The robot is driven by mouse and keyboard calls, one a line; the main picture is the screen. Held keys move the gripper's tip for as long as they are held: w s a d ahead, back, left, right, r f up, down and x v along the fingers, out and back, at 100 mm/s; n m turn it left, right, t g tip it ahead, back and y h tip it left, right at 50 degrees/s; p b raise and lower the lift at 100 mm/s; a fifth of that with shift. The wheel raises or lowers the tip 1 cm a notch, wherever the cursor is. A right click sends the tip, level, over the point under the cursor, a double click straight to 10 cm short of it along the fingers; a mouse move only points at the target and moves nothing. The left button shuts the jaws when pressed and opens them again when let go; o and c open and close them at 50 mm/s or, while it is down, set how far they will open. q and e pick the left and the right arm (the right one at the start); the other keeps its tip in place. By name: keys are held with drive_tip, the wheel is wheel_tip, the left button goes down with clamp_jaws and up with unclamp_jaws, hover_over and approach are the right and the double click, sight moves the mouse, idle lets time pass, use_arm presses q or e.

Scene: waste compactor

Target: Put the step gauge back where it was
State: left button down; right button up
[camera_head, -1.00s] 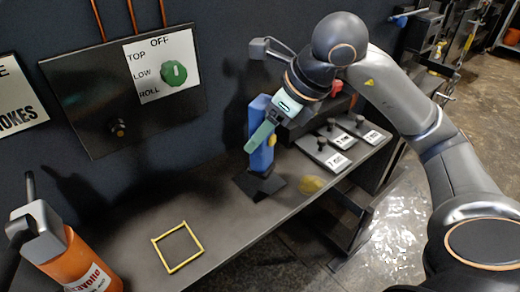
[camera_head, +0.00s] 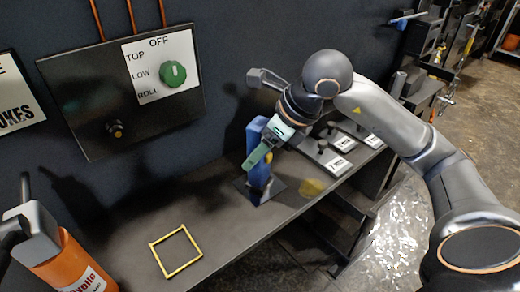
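The step gauge appears to be the tall blue block (camera_head: 255,135) above a dark square base patch (camera_head: 277,187) on the bench. My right gripper (camera_head: 258,155) reaches down to it from the upper right, its green fingers across the block's front. The fingers appear shut on the block, though the far finger is hidden. The block stands roughly upright, with a small yellow patch low on its side. Whether its foot touches the bench is hard to tell. A yellow square outline (camera_head: 153,255) lies on the bench to the left, empty.
An orange container (camera_head: 70,266) with a grey top stands at the front left. A wall panel with a green knob (camera_head: 173,74) is behind the bench. Several labelled metal blocks (camera_head: 342,144) are at right, and a yellow lump (camera_head: 312,187) lies near the edge.

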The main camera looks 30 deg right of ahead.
drive_tip(key=o, duration=0.3)
drive_tip(key=shift+o, duration=0.2)
drive_tip(key=shift+r, duration=0.2)
use_arm(q)
drive_tip(key=shift+s+a+r+p, duration=0.25)
drive_tip(key=shift+a+r+p, duration=0.3)
drive_tip(key=shift+p, duration=0.45)
use_arm(e)
drive_tip(key=v, duration=1.2)
drive_tip(key=shift+a+r, duration=0.1)
